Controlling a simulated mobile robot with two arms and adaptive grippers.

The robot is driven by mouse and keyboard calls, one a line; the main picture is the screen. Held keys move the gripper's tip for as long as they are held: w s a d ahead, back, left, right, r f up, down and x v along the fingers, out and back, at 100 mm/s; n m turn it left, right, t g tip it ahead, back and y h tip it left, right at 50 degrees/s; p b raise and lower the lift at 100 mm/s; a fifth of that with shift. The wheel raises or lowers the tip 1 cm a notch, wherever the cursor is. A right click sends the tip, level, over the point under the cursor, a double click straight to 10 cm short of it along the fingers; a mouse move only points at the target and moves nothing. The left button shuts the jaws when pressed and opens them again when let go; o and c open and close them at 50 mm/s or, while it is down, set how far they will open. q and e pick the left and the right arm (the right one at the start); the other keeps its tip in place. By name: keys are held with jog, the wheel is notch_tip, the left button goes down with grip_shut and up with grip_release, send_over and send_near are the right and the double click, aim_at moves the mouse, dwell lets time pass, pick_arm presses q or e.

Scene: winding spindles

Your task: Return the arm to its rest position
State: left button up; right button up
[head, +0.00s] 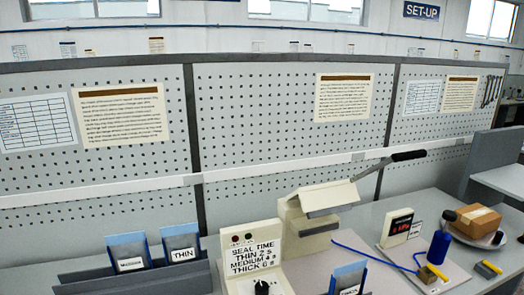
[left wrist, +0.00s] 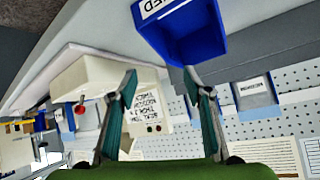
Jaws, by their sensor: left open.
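My left gripper (left wrist: 160,73) shows only in the left wrist view, where the scene appears upside down. Its two dark fingers are spread wide with nothing seen held between them. Neither arm shows in the head view.
Blue-topped pouches marked THIN (head: 182,246) and, less legibly, MEDIUM (head: 127,253) stand in a grey rack (head: 140,283). Another pouch (head: 347,280) stands in front of the sealer. A blue bottle (head: 438,248) and a cardboard box (head: 478,219) are at right. A pegboard wall (head: 260,110) closes the back.

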pick_arm(q)
jog(key=s+a+f+g, duration=0.1)
jog(key=s+f+g, duration=0.15)
jog(key=s, duration=0.35)
jog(key=s+a+f+n+g, duration=0.1)
jog(key=s+f+g, duration=0.15)
jog(key=s, duration=0.35)
jog(key=s+a+f+g, duration=0.1)
jog(key=s+f+g, duration=0.15)
jog(key=s, duration=0.25)
notch_tip(320, 180, down, 31)
jog(key=s+b, duration=0.3)
jog(key=b, duration=0.2)
jog(key=s+a+f+g+b, duration=0.1)
jog(key=s+f+b, duration=0.1)
jog(key=s+f, duration=0.6)
jog(key=s+a+f+g+b, duration=0.1)
jog(key=s+a+f+b, duration=0.1)
jog(key=s+f, duration=0.7)
notch_tip(320, 180, down, 5)
jog(key=shift+s+f+b, duration=0.15)
jog(key=shift+f+b, duration=0.05)
jog(key=shift+b, duration=0.3)
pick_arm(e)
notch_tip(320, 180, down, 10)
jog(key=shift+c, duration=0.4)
